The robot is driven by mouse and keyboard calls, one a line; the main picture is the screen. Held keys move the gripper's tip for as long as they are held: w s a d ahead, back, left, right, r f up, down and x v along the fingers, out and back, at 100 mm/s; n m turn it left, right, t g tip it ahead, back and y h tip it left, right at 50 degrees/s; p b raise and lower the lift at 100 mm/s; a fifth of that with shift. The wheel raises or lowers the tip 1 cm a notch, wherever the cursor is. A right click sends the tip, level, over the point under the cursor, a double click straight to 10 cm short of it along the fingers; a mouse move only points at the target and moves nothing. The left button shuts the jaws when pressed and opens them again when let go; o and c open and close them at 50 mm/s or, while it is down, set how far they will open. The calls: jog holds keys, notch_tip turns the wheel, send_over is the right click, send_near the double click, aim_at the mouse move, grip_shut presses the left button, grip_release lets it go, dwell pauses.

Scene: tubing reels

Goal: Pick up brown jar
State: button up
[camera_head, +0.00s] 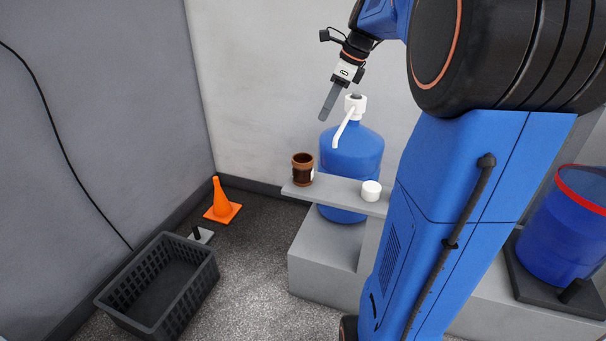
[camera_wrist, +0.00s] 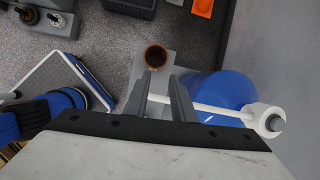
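The brown jar (camera_head: 302,172) stands upright near the left end of a narrow grey shelf (camera_head: 337,189). It has a pale label patch on its right side. The wrist view shows the jar (camera_wrist: 155,57) from above, its round mouth just beyond my fingertips. My gripper (camera_head: 326,114) is up above the shelf, to the right of the jar in the head view and apart from it. In the wrist view my gripper (camera_wrist: 160,80) has its two fingers spread with an empty gap between them.
A blue water jug (camera_head: 352,152) with a white pump (camera_head: 355,105) stands close behind the shelf. A white round container (camera_head: 371,191) sits on the shelf right of the jar. A dark crate (camera_head: 160,285) and an orange cone (camera_head: 220,203) are on the floor at left.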

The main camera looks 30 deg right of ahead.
jog(key=d, duration=0.1)
jog(key=m, duration=0.1)
send_over(303, 170)
jog(key=w+d, duration=0.2)
jog(key=d, duration=0.3)
notch_tip(303, 170, down, 11)
jog(key=shift+x, duration=2.65)
grip_shut()
